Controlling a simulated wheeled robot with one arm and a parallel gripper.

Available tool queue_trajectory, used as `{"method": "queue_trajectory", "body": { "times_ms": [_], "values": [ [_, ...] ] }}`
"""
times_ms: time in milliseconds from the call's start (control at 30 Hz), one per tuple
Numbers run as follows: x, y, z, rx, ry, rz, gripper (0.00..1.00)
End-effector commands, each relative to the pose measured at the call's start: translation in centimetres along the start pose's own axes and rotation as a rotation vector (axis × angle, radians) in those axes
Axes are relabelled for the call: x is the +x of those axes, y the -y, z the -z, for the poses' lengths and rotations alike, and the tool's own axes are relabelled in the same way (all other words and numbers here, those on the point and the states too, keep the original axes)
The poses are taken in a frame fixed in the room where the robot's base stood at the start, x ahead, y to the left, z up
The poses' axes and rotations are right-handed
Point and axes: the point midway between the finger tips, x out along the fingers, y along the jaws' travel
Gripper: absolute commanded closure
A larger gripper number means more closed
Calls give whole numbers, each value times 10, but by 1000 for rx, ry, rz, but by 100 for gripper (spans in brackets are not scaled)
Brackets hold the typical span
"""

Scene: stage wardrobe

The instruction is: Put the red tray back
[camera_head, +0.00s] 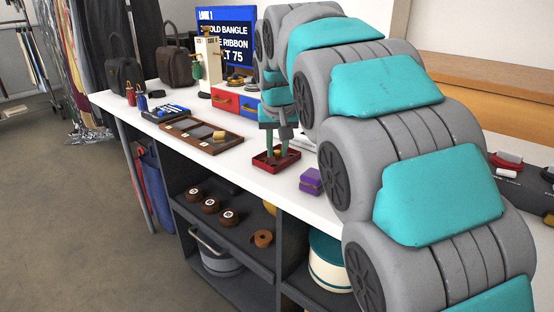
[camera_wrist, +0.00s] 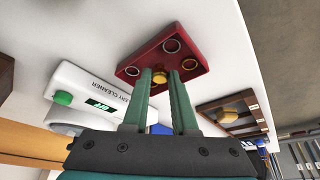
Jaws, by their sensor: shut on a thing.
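My gripper (camera_head: 277,148) reaches down over the tray. In the wrist view, its green fingers (camera_wrist: 159,80) stand on both sides of the yellow piece, shut on the tray there. The tray looks level. I cannot tell whether it touches the counter.
A compartmented wooden tray (camera_head: 178,126) lies to the left. Red (camera_head: 226,101) and blue (camera_head: 252,108) drawers stand behind. A purple box (camera_head: 311,181) is close on the right. Dark shelves (camera_head: 258,268) are below. A white jewelry cleaner (camera_wrist: 95,88) shows in the wrist view.

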Motion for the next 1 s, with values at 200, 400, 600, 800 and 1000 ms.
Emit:
{"method": "queue_trajectory", "body": {
  "times_ms": [200,400,600,800,1000],
  "values": [
    [0,0,0,0,0,0,100],
    [-6,0,3,0,-1,0,100],
    [-27,0,12,0,-4,1,100],
    [-54,0,25,0,-4,1,100],
    [-77,0,33,0,-5,1,100]
  ]
}}
